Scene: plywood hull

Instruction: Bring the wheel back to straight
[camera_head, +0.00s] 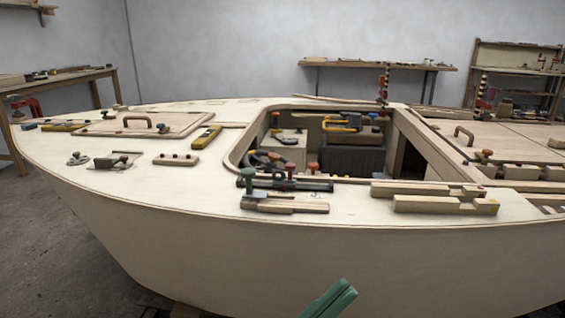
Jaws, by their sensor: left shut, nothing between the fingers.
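A plywood boat hull (250,258) fills the lower half of the view, with an open cockpit (400,160) in its deck. I cannot clearly make out a wheel. Some dark curved pieces (262,159) lie at the left inside the cockpit, too small to identify. My left gripper (332,298) shows as green fingers at the bottom edge, in front of the hull's side. It is shut and empty, apart from everything on the deck. My right gripper is out of view.
Clamps and a wooden tool (285,205) lie on the near deck edge, beside notched wood blocks (435,204). A hatch with a handle (145,123) is at the left. Workbenches (380,66) stand along the wall. The floor (45,230) at the left is clear.

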